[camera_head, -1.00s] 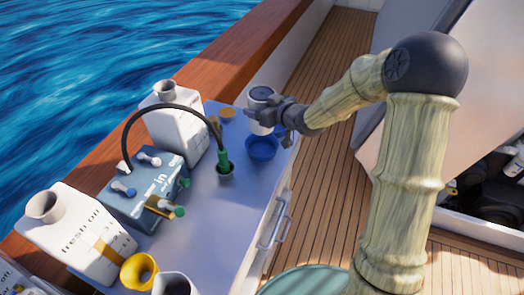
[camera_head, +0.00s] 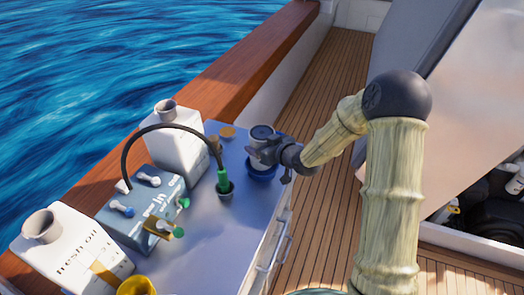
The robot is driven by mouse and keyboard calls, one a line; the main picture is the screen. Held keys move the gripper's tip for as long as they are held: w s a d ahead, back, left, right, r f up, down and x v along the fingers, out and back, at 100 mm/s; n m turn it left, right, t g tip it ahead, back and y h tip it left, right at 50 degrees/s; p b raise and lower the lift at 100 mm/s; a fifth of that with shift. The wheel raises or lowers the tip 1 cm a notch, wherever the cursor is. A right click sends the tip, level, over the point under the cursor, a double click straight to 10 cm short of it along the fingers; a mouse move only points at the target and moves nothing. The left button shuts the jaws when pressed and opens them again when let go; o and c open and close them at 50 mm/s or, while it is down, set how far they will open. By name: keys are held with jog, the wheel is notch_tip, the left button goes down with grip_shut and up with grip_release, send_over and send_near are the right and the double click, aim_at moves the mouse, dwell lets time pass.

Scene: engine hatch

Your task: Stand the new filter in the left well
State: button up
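A pale grey, dark-topped cylindrical can (camera_head: 262,133), which looks like the filter, stands upright at the right edge of the blue worktop. My gripper (camera_head: 267,150) reaches in from the right with its dark fingers closed around the can's side. The can is directly over a round blue dish (camera_head: 260,174), and its lower end overlaps the dish. I cannot tell whether it rests inside or hangs just above. No well is clearly identifiable as the left one. The engine hatch (camera_head: 487,205) is partly visible at the right.
On the worktop (camera_head: 213,250) are a blue box with levers (camera_head: 137,213), a green nozzle (camera_head: 223,180) on a black hose in a dark cup, white jugs (camera_head: 178,142) and a yellow funnel (camera_head: 136,286). The plank deck lies right of the worktop.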

jog(key=shift+f, duration=1.35)
jog(key=shift+f, duration=0.1)
jog(key=shift+f, duration=0.15)
jog(key=o, duration=1.2)
jog(key=shift+o, duration=0.2)
jog(key=shift+r, duration=0.2)
jog(key=shift+s+d+r, duration=0.1)
jog(key=shift+d, duration=0.05)
jog(key=v, duration=1.1)
jog(key=shift+s+r, duration=0.15)
jog(key=shift+s, duration=0.1)
